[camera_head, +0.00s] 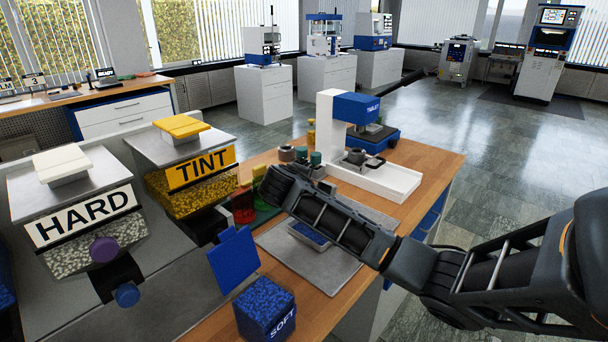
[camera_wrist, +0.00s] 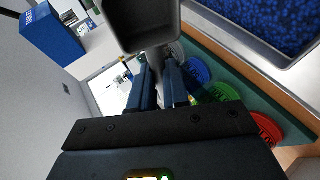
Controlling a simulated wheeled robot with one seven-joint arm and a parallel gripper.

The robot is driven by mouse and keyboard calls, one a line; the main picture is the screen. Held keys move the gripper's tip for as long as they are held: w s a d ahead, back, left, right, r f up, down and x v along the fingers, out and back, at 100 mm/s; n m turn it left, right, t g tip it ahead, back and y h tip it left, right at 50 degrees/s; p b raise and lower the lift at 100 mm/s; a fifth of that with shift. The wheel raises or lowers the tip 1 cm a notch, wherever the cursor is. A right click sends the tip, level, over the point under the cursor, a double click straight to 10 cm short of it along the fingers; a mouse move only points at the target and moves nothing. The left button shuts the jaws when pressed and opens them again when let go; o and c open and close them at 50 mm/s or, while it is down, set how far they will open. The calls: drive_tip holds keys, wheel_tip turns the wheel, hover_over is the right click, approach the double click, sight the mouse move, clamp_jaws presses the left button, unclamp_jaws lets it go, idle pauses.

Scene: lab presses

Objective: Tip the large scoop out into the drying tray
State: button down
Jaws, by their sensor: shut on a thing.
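My gripper (camera_wrist: 158,88) is shut on the handle of a grey scoop (camera_wrist: 145,28). The scoop's square bowl shows at the top of the wrist view, and I see no pellets in the visible part of its inside. A metal tray (camera_wrist: 240,48) with blue pellets in it lies at the upper right of the wrist view, beside the scoop. In the head view the tray (camera_head: 297,233) lies on a grey mat and is partly covered by my arm. My gripper (camera_head: 272,186) is near the tray's far side there; the scoop is hidden or unclear.
The HARD (camera_head: 85,215) and TINT (camera_head: 200,172) hoppers stand at left. A blue SOFT box (camera_head: 265,308) is at the front. A white and blue TABLET press (camera_head: 372,180) stands behind the tray.

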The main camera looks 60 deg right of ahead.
drive_tip(key=m+y, duration=0.1)
drive_tip(key=y, duration=0.3)
drive_tip(key=r+m+t+y, duration=0.1)
drive_tip(key=y, duration=0.3)
drive_tip(key=t+y, duration=0.1)
drive_tip(key=y, duration=0.4)
drive_tip(key=shift+r+m+p, duration=0.15)
drive_tip(key=shift+m+p, duration=0.15)
drive_tip(key=shift+m, duration=0.1)
